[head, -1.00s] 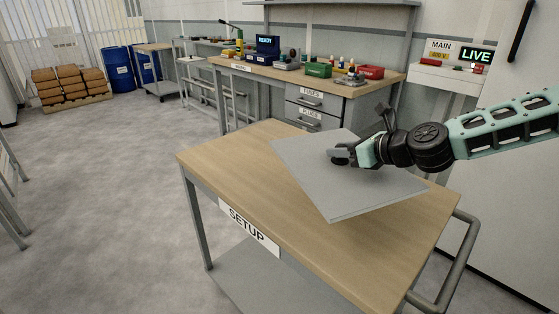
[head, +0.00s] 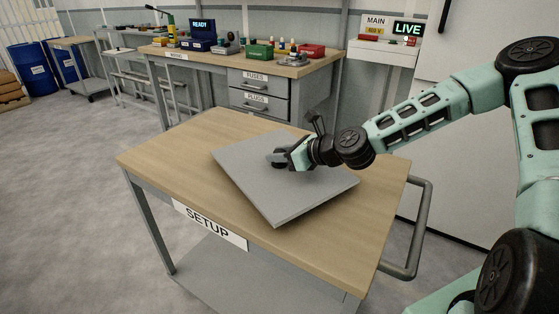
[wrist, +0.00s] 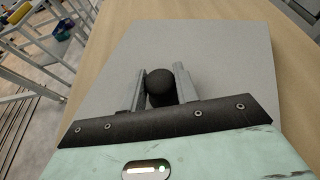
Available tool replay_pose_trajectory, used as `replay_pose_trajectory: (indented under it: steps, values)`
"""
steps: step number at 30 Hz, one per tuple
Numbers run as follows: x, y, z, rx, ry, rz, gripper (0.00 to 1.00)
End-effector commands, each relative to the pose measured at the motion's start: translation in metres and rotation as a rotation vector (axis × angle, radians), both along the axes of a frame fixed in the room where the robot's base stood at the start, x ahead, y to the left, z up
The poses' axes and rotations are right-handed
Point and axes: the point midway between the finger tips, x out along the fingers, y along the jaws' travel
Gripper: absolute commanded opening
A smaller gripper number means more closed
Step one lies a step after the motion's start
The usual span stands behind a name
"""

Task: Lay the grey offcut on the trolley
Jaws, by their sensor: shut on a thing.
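The grey offcut (head: 290,200) is a flat, four-cornered plate over the wooden top of the trolley (head: 160,155), which has a SETUP label on its front. It looks about level, within the edges of the top. I cannot tell whether it touches the wood or hovers just above it. A black round knob (wrist: 160,88) stands on the plate's upper face. My gripper (head: 280,158) is shut on this knob; in the wrist view its two grey fingers (wrist: 160,90) stand either side of it. The plate's underside is hidden.
A tubular handle (head: 422,230) sticks out at the trolley's right end. Behind stands a workbench (head: 240,62) with drawers and several small items. A panel (head: 385,50) with a LIVE sign is at back right. Bare wood shows left of the plate, and open floor lies further left.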

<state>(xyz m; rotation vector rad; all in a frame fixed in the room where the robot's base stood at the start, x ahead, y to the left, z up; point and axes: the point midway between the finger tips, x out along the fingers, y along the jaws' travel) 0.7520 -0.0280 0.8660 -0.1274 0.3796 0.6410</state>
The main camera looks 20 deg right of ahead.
Motion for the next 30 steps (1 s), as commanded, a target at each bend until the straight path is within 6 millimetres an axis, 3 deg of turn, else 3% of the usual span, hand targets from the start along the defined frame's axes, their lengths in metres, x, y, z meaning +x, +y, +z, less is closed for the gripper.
replay_pose_trajectory:
  steps: [4,14,15,17,30]
  values:
    - [0.000,0.001,-0.016,0.000,-0.004,0.001,0.00]
    - [0.001,0.001,-0.018,0.002,-0.004,0.000,0.00]
    - [0.000,0.000,-0.020,0.001,-0.001,0.000,0.33]
    - [0.000,0.000,-0.019,0.001,-0.001,0.000,0.49]
    - [-0.006,-0.005,-0.014,0.000,0.000,-0.002,0.52]
